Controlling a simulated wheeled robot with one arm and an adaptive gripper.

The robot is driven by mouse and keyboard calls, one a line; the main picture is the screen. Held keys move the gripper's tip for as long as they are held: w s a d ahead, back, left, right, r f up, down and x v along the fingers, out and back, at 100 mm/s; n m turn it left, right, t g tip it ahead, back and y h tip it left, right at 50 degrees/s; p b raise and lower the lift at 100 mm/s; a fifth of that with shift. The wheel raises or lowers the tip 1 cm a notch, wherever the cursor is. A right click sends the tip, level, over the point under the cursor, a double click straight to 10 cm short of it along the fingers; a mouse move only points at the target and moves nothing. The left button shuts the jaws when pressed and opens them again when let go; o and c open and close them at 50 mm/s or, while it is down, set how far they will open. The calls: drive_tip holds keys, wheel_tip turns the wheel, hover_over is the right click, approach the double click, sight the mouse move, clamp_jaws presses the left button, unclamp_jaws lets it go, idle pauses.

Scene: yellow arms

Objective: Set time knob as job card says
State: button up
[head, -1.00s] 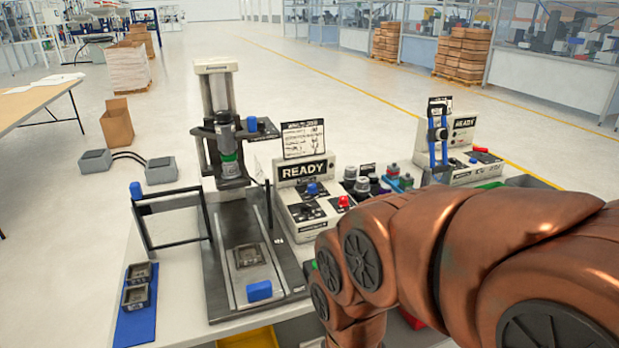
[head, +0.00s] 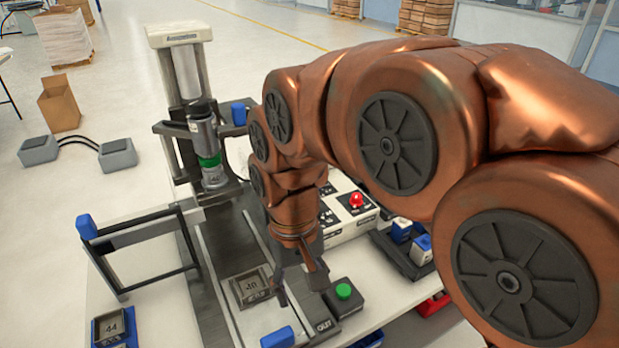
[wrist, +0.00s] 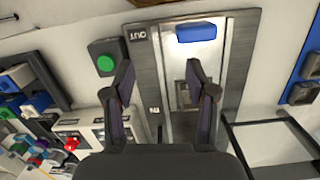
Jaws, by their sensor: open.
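The white control box (head: 350,232) with a red button (head: 356,200) shows partly behind my arm in the head view. Black label plates are visible on its top, but I cannot make out which control is the time knob. The job card and the READY display are hidden behind my arm. The box (wrist: 88,132) also shows at the lower left of the wrist view, partly cut off by my gripper. My gripper (head: 299,285) is open and empty, pointing down over the front of the press slide, between the metal part and the green button. Its spread fingers (wrist: 158,78) show in the wrist view.
The press (head: 190,120) stands at the back left. Its slide holds a metal part (head: 252,288) and a blue block (head: 277,338). A green button box (head: 343,292) stands close right of my gripper. A black frame (head: 145,240) stands at left. Blue items (head: 403,230) lie right.

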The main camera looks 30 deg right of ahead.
drive_tip(key=w+d+r+m+b, duration=0.1)
drive_tip(key=w+d+m, duration=0.25)
drive_tip(key=w, duration=0.45)
drive_tip(key=w+d+r+m+t+b, duration=0.1)
drive_tip(key=w+d+m, duration=0.1)
drive_tip(key=w+d, duration=0.45)
drive_tip(key=w+d+r+m+b, duration=0.2)
drive_tip(key=w+d+m, duration=0.1)
drive_tip(key=w, duration=0.6)
drive_tip(key=w+d+m, duration=0.1)
drive_tip(key=w+d, duration=0.1)
drive_tip(key=d, duration=0.1)
drive_tip(key=w+d+f+m, duration=0.1)
drive_tip(key=w+d, duration=0.1)
drive_tip(key=d, duration=0.1)
drive_tip(key=w+d+f+m+b, duration=0.1)
drive_tip(key=w+d+m, duration=0.1)
drive_tip(key=d, duration=0.1)
drive_tip(key=shift+w+f, duration=0.1)
drive_tip(key=shift+w+d+f, duration=0.1)
drive_tip(key=shift+d, duration=0.15)
drive_tip(key=shift+f+p, duration=0.45)
drive_tip(key=shift+f, duration=3.35)
drive_tip(key=shift+c, duration=0.4)
clamp_jaws()
